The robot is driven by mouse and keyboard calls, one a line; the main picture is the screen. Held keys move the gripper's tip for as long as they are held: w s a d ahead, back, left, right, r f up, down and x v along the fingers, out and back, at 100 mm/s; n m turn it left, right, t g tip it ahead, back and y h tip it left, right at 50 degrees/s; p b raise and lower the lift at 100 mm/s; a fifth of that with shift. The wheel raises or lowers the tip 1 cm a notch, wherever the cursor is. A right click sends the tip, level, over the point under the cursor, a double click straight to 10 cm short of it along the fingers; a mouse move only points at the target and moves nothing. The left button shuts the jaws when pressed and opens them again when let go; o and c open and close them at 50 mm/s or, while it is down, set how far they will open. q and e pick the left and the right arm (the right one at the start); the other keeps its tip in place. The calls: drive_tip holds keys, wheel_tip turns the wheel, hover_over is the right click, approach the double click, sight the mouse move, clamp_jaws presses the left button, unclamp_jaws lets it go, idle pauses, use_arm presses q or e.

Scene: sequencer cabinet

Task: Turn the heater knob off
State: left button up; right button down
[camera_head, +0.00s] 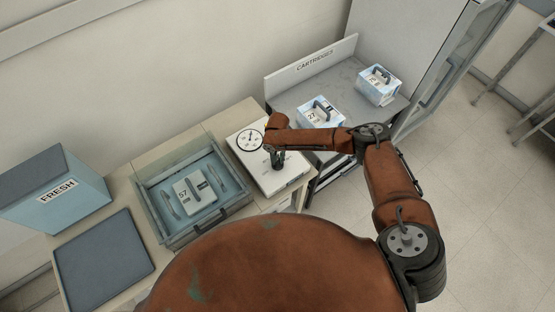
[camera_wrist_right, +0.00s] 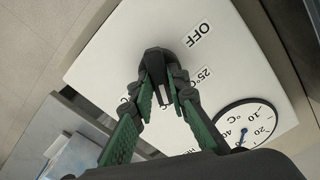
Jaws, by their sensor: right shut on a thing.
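The heater is a white flat unit (camera_head: 290,177) on the bench, with a round dial (camera_head: 249,140) at its far left corner. In the right wrist view its white face (camera_wrist_right: 110,55) carries an OFF label (camera_wrist_right: 198,34), a 25°C label and the dial (camera_wrist_right: 246,124). The black knob (camera_wrist_right: 155,60) stands out from this face. My right gripper (camera_head: 278,163) reaches down over the heater. In the wrist view its green-padded fingers (camera_wrist_right: 162,95) are closed around the knob and partly hide it. The knob's exact setting is hard to read. My left gripper is out of view.
Left of the heater is an open clear-walled tray (camera_head: 165,182) holding a cartridge. A blue FRESH box (camera_head: 62,192) and dark mat (camera_head: 105,258) lie farther left. Labelled cartridges (camera_head: 321,113) stand on the grey shelf (camera_head: 290,100) behind. Open floor is at right.

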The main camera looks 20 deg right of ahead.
drive_tip(key=n+p, duration=0.1)
drive_tip(key=n, duration=0.4)
drive_tip(key=n+p, duration=0.1)
drive_tip(key=n, duration=1.1)
drive_tip(key=shift+n, duration=0.3)
drive_tip(key=n+b, duration=0.1)
drive_tip(key=n, duration=0.5)
idle(0.3)
drive_tip(key=c, duration=1.8)
unclamp_jaws()
drive_tip(key=shift+c, duration=0.2)
